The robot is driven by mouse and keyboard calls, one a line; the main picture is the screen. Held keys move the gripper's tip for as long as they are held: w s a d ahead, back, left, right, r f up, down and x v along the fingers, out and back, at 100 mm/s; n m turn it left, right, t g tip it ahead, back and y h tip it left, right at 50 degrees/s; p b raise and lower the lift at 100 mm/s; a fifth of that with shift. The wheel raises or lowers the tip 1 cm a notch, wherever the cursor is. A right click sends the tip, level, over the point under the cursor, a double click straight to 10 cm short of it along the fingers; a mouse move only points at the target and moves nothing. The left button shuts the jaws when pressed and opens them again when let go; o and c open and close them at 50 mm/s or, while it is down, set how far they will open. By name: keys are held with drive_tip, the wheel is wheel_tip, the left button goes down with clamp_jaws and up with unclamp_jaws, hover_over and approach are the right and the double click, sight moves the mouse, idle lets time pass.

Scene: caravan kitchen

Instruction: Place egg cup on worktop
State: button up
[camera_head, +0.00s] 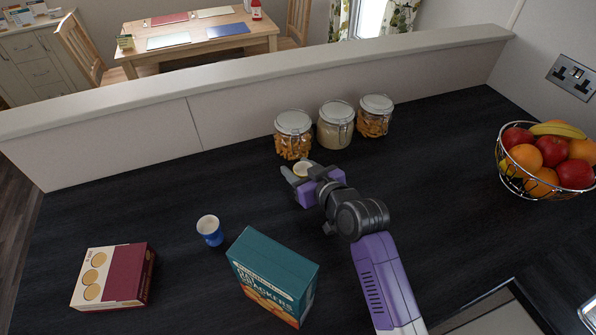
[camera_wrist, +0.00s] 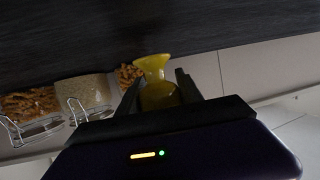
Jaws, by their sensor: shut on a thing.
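A yellow egg cup (camera_wrist: 156,84) is between the two fingers of my gripper (camera_wrist: 157,88) in the wrist view. My gripper (camera_head: 298,174) is shut on it. I cannot tell whether the cup's foot touches the worktop. Its lower part is hidden by the fingers in the head view.
Jars of pasta (camera_head: 293,136), pale powder (camera_head: 335,125) and more pasta (camera_head: 375,117) stand just behind, by the low wall. A blue cup (camera_head: 211,232), cracker box (camera_head: 272,275), maroon box (camera_head: 115,275) and fruit basket (camera_head: 545,160) stand around.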

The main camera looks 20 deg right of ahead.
drive_tip(key=shift+f, duration=0.65)
